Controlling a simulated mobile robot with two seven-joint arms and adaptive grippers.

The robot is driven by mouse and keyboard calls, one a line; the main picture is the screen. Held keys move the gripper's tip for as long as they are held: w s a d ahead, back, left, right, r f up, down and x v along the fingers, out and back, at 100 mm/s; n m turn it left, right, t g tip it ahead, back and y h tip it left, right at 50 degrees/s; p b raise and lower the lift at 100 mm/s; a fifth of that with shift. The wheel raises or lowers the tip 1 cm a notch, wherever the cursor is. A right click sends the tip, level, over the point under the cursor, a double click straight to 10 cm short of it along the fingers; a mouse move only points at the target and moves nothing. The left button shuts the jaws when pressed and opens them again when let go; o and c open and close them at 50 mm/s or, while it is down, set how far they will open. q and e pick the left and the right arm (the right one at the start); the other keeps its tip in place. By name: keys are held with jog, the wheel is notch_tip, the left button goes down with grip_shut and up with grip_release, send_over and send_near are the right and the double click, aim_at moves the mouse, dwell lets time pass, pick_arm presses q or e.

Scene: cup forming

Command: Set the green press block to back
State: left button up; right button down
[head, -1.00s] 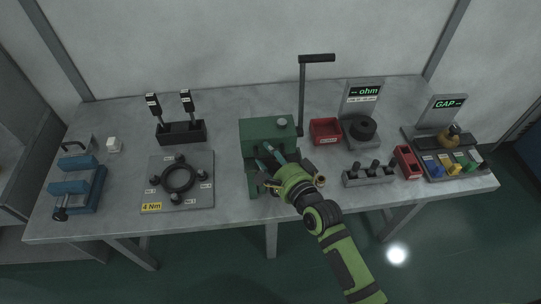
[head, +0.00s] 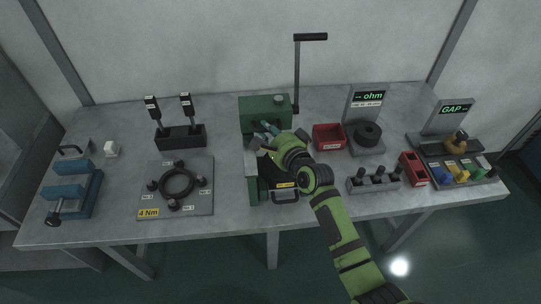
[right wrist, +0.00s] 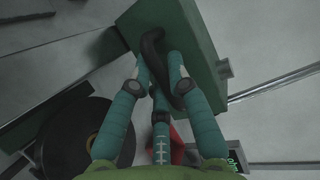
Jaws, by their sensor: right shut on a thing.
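The green press block (head: 263,108) sits at the rear of the press (head: 252,178), in the middle of the bench; it also shows in the right wrist view (right wrist: 195,35). My right gripper (head: 268,129) reaches over the front of the press to the block's near face. In the right wrist view my right gripper (right wrist: 162,72) has its teal fingers closed around a dark curved handle (right wrist: 152,42) on the block. My gripper and arm hide part of the press bed. My left gripper is not in view.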

aim_at(266, 119)
jog(key=shift+w+r+b, duration=0.15)
jog(key=shift+w+b, duration=0.25)
jog(key=shift+w, duration=0.8)
jog(key=c, duration=1.2)
grip_release()
jog(key=shift+w, duration=0.1)
jog(key=shift+o, duration=0.2)
